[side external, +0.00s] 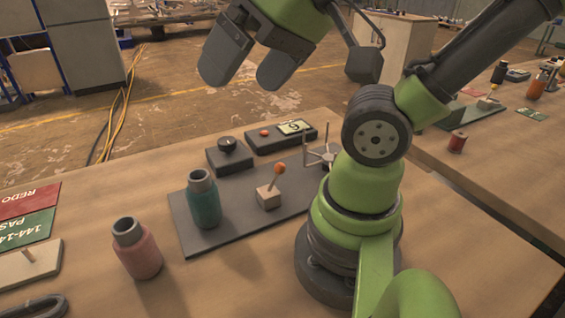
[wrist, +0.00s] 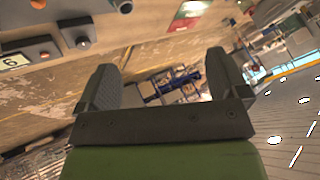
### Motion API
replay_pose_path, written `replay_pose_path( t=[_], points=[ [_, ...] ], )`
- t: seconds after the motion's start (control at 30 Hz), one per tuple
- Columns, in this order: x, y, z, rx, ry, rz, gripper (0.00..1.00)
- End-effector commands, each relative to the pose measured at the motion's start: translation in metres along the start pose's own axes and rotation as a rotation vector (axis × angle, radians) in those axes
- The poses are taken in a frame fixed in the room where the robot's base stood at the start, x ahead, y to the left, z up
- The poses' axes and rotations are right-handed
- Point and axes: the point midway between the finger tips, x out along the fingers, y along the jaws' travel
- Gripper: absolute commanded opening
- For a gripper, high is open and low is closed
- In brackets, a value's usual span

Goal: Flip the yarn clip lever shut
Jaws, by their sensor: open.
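The yarn clip is a small beige block (side external: 268,196) on a dark base plate (side external: 245,238), with a lever tipped by an orange ball (side external: 279,168). The lever stands up from the block, leaning slightly right. A teal yarn cone (side external: 204,203) stands on the plate to its left. My gripper (side external: 240,82) is open and empty, high above the bench and apart from the lever. In the wrist view my gripper (wrist: 165,88) shows both fingers apart with nothing between them. An orange ball (wrist: 38,4), apparently the lever tip, shows at the upper left edge there.
Behind the clip are a knob box (side external: 229,157) and a box with a display (side external: 295,130). A metal-pronged stand (side external: 322,156) is to the right. A pink cone (side external: 137,250) stands at front left. Red and green cards (side external: 28,202) lie at the left.

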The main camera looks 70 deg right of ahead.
Motion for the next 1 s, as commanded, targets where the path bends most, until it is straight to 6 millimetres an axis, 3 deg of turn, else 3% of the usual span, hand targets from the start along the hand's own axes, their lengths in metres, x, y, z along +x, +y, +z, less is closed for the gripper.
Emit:
replay_pose_path(
  t=[0.03, 0.07, 0.27, 0.4, 0.57, 0.7, 0.87, 1.0],
  points=[
    [0.000, 0.000, 0.000, 0.000, 0.000, 0.000, 0.86],
    [0.000, 0.000, 0.000, 0.000, 0.000, 0.001, 0.79],
    [0.006, 0.009, -0.013, -0.014, -0.039, 0.062, 0.33],
    [0.017, 0.031, -0.035, -0.039, -0.124, 0.152, 0.01],
    [0.031, 0.072, -0.060, -0.063, -0.259, 0.222, 0.00],
    [0.042, 0.117, -0.072, -0.071, -0.381, 0.231, 0.00],
    [0.052, 0.175, -0.072, -0.065, -0.505, 0.183, 0.00],
    [0.057, 0.220, -0.061, -0.057, -0.577, 0.112, 0.00]
  ],
)
